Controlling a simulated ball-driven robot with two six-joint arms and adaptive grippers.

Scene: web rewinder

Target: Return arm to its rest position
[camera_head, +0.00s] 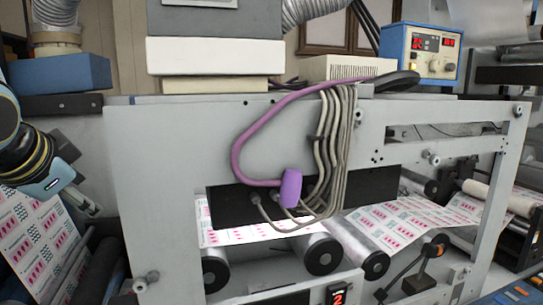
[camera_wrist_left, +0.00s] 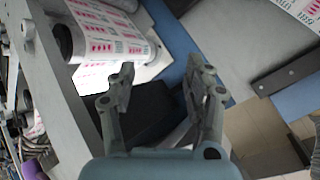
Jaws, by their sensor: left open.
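My left gripper (camera_head: 88,207) is at the left edge of the head view, with its arm coming in from the left. It is in front of the left end of the grey rewinder frame (camera_head: 150,160), over the printed web at lower left. In the left wrist view the gripper (camera_wrist_left: 158,82) has its two fingers spread apart, with nothing between them. My right gripper is not in view.
Printed label web (camera_head: 40,235) runs at lower left. A purple cable (camera_head: 237,150) and several grey cables hang on the machine's front. Metal rollers (camera_head: 322,255) sit below. A blue power unit (camera_head: 420,52) stands on top at right.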

